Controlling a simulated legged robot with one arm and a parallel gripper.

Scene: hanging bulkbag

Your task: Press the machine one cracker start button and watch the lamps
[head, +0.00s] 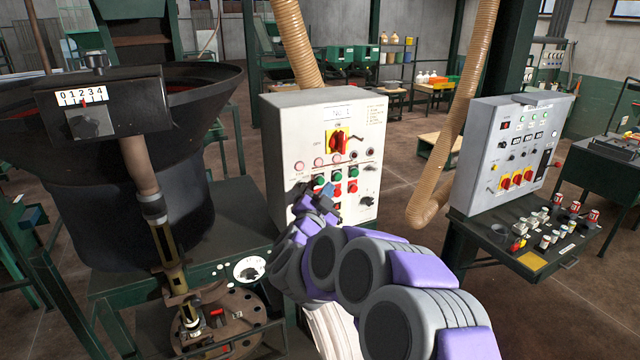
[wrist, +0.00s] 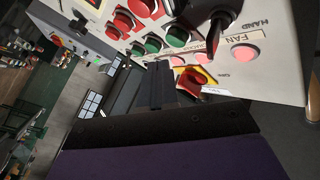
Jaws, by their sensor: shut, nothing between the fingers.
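The machine one control box (head: 288,120) is a pale cabinet labelled No. 1, standing in the middle of the head view. Its front has a red-and-yellow rotary switch (head: 337,141), a row of pink lamps (head: 299,165), green buttons (head: 353,172) and red buttons (head: 352,187). My gripper (head: 318,192) is shut and empty in front of the lower left of the panel, hiding part of it. In the wrist view, my gripper (wrist: 162,84) points toward the panel near a green button (wrist: 153,44). Lamps there (wrist: 245,52) look bright pink. I cannot tell whether the fingertips touch a button.
A second grey control box (head: 520,150) stands right, above a shelf with several small bottles. A hose (head: 455,120) hangs between the boxes. A large dark hopper (head: 140,200) with a counter stands left. Open floor lies behind the boxes.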

